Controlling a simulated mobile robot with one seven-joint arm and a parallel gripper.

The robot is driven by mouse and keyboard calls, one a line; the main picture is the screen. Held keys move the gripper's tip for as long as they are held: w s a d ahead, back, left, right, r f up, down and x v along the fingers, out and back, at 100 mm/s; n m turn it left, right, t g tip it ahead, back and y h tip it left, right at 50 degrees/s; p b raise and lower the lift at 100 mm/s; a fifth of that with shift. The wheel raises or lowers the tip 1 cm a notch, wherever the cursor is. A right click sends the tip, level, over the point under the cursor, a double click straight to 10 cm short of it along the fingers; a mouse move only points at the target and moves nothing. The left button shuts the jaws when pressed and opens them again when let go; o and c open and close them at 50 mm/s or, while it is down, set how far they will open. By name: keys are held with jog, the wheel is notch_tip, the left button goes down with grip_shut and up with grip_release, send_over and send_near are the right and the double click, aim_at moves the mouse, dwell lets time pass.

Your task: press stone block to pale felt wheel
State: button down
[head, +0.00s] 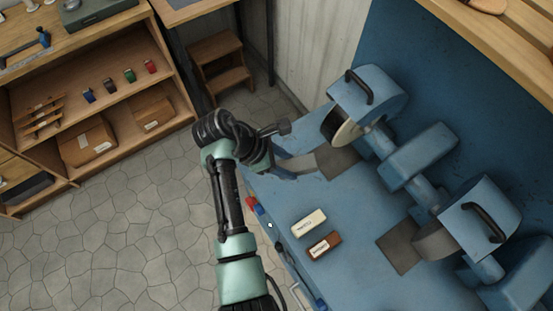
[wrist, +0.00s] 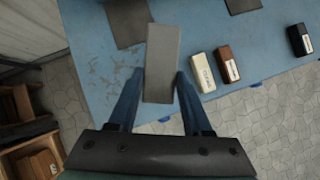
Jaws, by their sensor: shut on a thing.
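A long grey stone block (wrist: 162,62) is held between the two fingers of my gripper (wrist: 160,82) in the wrist view, its far end pointing away from me. In the head view, my gripper (head: 284,167) is over the near left part of the blue bench, with the grey block (head: 297,165) at its end. The pale felt wheel (head: 346,132) shows as a cream disc edge under the left blue hood, to the right of the block. The block and wheel look apart. Much of the wheel is hidden by its hood.
A cream bar (head: 308,223) and a brown bar (head: 324,246) lie on the blue bench (head: 357,268). A second hooded wheel (head: 437,240) stands to the right. Dark plates (head: 338,161) lie below the wheels. A wooden step stool (head: 220,65) stands behind; shelves are at left.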

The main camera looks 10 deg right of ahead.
aim_at(297, 157)
jog(key=a+n+t, duration=0.1)
jog(key=n, duration=0.1)
jog(key=a+n+t+p, duration=0.1)
jog(key=n+t, duration=0.1)
jog(key=shift+s+a+n, duration=0.15)
jog(key=shift+n, duration=0.15)
jog(key=shift+w+d+r+b, duration=0.2)
jog(key=shift+w+d, duration=0.1)
jog(key=shift+d, duration=0.55)
jog(key=shift+w+d+r+b, duration=0.25)
jog(key=shift+w+d, duration=0.1)
jog(key=shift+d, duration=0.5)
jog(key=shift+w+d+r+b, duration=0.2)
jog(key=shift+w+d, duration=0.1)
jog(key=shift+d, duration=0.55)
jog(key=shift+w+d+r, duration=0.1)
jog(key=shift+w+d, duration=0.1)
jog(key=shift+d, duration=0.35)
jog(key=shift+d+r+p, duration=0.1)
jog(key=shift+r+p, duration=0.05)
jog(key=shift+p, duration=0.7)
jog(key=shift+a+p, duration=0.2)
jog(key=shift+p, duration=0.5)
jog(key=shift+f, duration=0.2)
jog(key=s+a+f+p, duration=0.1)
jog(key=s+a+p, duration=0.1)
jog(key=a, duration=0.4)
jog(key=shift+s+a+f, duration=0.2)
jog(key=shift+a+f, duration=0.05)
jog(key=shift+f, duration=0.1)
